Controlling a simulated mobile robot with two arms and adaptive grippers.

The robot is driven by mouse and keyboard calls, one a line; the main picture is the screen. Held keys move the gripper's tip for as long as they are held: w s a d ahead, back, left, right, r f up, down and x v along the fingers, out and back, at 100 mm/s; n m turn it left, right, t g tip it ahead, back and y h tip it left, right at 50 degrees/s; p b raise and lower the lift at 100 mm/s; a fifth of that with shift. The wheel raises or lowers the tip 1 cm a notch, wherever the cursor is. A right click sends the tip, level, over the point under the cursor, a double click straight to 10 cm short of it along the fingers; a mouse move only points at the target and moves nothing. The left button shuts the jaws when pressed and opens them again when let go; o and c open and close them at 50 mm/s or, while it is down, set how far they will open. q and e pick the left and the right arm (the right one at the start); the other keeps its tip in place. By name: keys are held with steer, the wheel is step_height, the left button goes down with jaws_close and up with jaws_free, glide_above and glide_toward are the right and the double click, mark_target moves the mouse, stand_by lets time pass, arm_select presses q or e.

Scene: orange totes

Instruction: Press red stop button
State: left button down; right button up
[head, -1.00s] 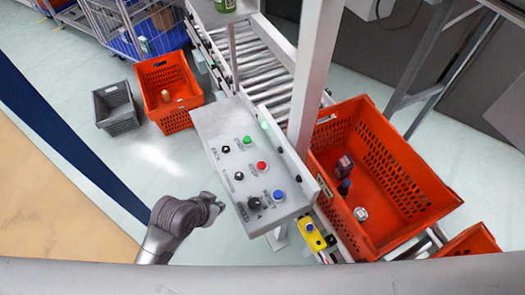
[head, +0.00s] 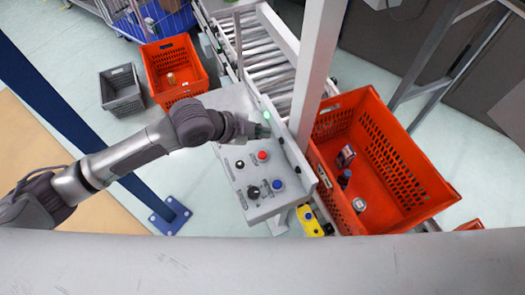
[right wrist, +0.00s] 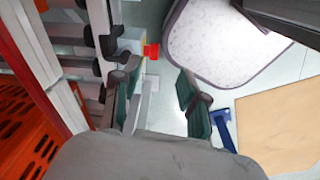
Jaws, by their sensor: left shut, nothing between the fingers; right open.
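The red button (head: 262,155) sits on the grey sloping control panel (head: 228,178), with a black knob and a blue button (head: 278,184) nearer to me. My left gripper (head: 264,131) is shut and empty over the panel, just beyond the red button. It hides the green button's place. I cannot tell if it touches the panel. My right gripper (right wrist: 158,92) is open and empty in the right wrist view, with a small red part (right wrist: 151,51) beyond its fingers. I cannot tell what that part is.
A large orange tote (head: 420,205) with several small items stands right of the panel. A yellow box (head: 309,221) is at the panel's near right. A metal post (head: 318,70) rises behind the panel. Another orange tote (head: 178,95) and a grey bin (head: 122,105) stand back left.

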mark_target(261, 156)
arm_select(q)
steer(key=shift+w+a+r, duration=0.15)
steer(key=shift+a, duration=0.05)
stand_by(0.3)
step_height(261, 156, down, 8)
steer(key=b, duration=0.7)
steer(key=shift+f+b, duration=0.4)
steer(key=shift+f, duration=0.05)
stand_by(0.8)
steer(key=shift+f, duration=0.35)
